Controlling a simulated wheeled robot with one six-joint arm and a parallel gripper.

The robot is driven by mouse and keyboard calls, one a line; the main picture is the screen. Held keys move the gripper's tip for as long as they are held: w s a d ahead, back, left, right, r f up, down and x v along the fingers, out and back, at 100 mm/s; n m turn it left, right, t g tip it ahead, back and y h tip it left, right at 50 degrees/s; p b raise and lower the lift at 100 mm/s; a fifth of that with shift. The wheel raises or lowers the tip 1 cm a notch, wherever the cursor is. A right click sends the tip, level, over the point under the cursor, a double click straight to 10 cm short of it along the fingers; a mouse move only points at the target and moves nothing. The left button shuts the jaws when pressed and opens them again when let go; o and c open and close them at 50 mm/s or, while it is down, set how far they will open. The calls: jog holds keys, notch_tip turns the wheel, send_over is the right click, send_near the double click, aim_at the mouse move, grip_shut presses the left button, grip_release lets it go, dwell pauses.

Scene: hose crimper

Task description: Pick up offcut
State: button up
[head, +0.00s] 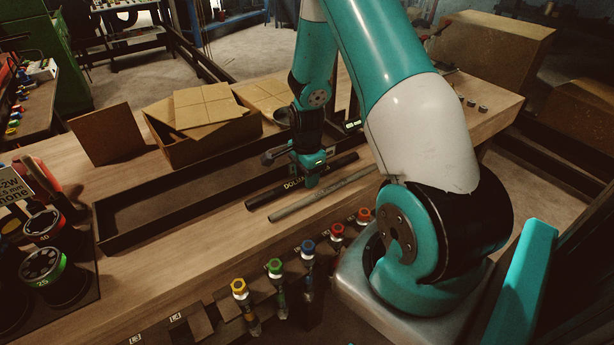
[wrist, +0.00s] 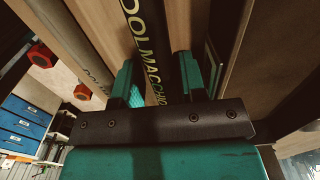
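A black hose piece with pale lettering (head: 262,197) lies on the wooden workbench, running up to the right. A grey hose piece (head: 325,194) lies parallel to it, nearer the bench front. Which of them is the offcut I cannot tell. My gripper (head: 304,180) points down over the black piece and hides its middle. In the wrist view the black piece (wrist: 148,45) runs between the two teal fingers of my open gripper (wrist: 154,62), with a gap on each side. The grey piece (wrist: 85,65) passes outside the left finger.
A long dark open tray (head: 170,205) lies left of the hoses. A cardboard box (head: 205,140) with flat sheets stands behind. Several hose ends with coloured caps (head: 275,267) stand along the bench front. Dies (head: 50,270) sit at the left.

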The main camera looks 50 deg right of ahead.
grip_shut()
jog(key=shift+r, duration=0.1)
